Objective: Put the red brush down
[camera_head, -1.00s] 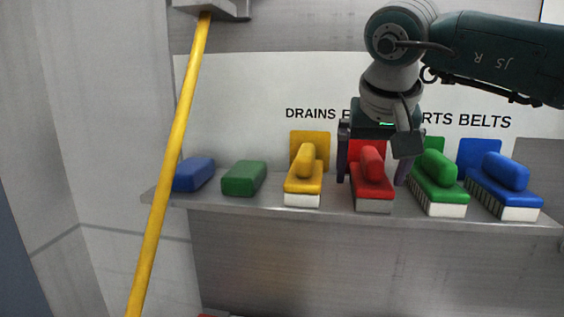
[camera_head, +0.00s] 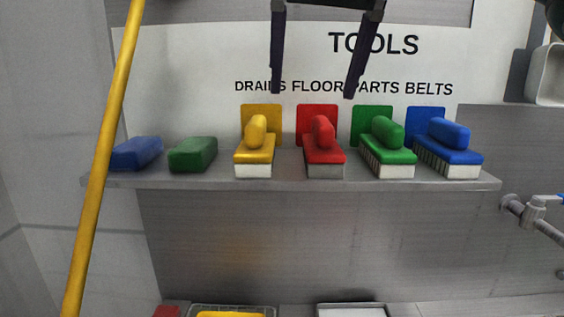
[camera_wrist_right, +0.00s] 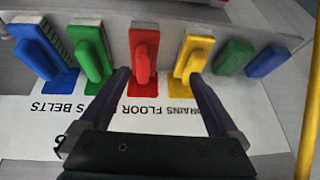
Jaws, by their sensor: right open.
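The red brush (camera_head: 323,148) rests bristles down on the wall shelf (camera_head: 210,183), in front of a red square marker (camera_head: 304,114) on the white board. It stands between the yellow brush (camera_head: 254,150) and the green brush (camera_head: 387,150). My right gripper (camera_head: 313,92) is open and empty, above and apart from the red brush. In the right wrist view the red brush (camera_wrist_right: 143,58) lies beyond and between the spread fingers (camera_wrist_right: 160,82). My left gripper is not in view.
A blue brush (camera_head: 449,145) stands at the shelf's right. A green block (camera_head: 193,154) and a blue block (camera_head: 136,153) lie at its left. A yellow pole (camera_head: 100,165) leans at the left. A pipe fitting (camera_head: 538,215) juts in at the right. Trays sit below.

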